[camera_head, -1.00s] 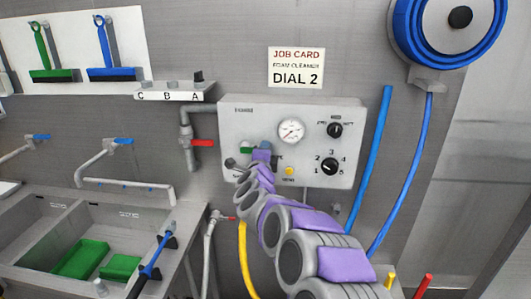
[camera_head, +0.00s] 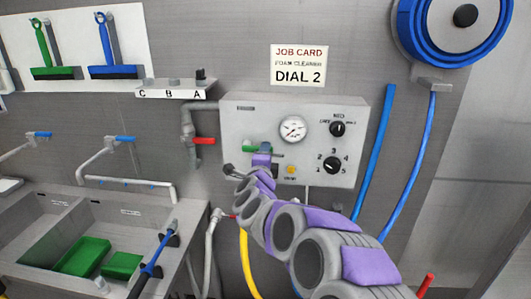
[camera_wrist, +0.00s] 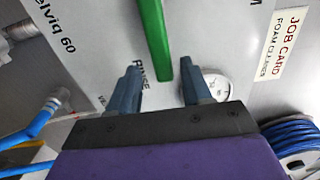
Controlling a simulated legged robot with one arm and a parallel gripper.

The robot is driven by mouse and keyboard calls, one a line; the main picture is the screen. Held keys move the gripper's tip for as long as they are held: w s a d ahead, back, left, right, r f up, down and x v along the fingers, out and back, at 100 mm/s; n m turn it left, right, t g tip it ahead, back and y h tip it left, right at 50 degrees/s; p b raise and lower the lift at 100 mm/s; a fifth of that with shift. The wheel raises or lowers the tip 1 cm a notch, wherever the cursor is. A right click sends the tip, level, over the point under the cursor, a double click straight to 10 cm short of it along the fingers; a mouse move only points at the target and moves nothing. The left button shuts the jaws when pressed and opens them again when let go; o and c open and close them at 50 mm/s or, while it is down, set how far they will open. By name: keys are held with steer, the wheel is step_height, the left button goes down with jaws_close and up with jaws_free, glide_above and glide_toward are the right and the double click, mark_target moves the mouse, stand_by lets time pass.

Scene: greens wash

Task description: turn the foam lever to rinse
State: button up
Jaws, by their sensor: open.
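The foam lever is a green handle (camera_wrist: 155,40) on the grey panel, large in the wrist view. Its free end reaches in between my two blue-grey fingers, next to the printed word RINSE (camera_wrist: 139,70). In the head view part of the green lever (camera_head: 247,150) shows at the panel's left side, beside my gripper (camera_head: 267,148). In the wrist view my gripper (camera_wrist: 160,74) is open, with one finger on each side of the lever's end. I see space between the lever and both fingers. How deep the fingers reach around it I cannot tell.
The panel (camera_head: 350,110) carries a gauge (camera_head: 292,129), two black knobs and a yellow button (camera_head: 291,170). A red-handled valve (camera_head: 204,141) sits just left. A job card (camera_head: 298,65) reading DIAL 2 hangs above. A yellow hose (camera_head: 244,260) and sinks lie lower left.

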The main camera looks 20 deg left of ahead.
steer(key=p+v, duration=0.1)
steer(key=v, duration=1.2)
steer(key=shift+s+p, duration=0.4)
steer(key=shift+a+f, duration=0.1)
steer(key=shift+f, duration=0.05)
steer(key=s+d+f+n+g+h, duration=0.1)
steer(key=s+d+f+n+g, duration=0.2)
steer(key=s+d, duration=0.9)
steer(key=s+d+f+n+g+h, duration=0.2)
steer(key=s+d+f+n+g, duration=0.2)
steer(key=s+d, duration=0.9)
steer(key=s+d+f+n+g+h, duration=0.1)
steer(key=s+d+f+n+g, duration=0.2)
steer(key=s+d+n+g, duration=0.5)
steer(key=s+d+g, duration=0.4)
steer(key=s+d, duration=0.1)
steer(key=shift+s+f, duration=0.3)
steer(key=shift+f, duration=0.05)
steer(key=shift+c, duration=0.4)
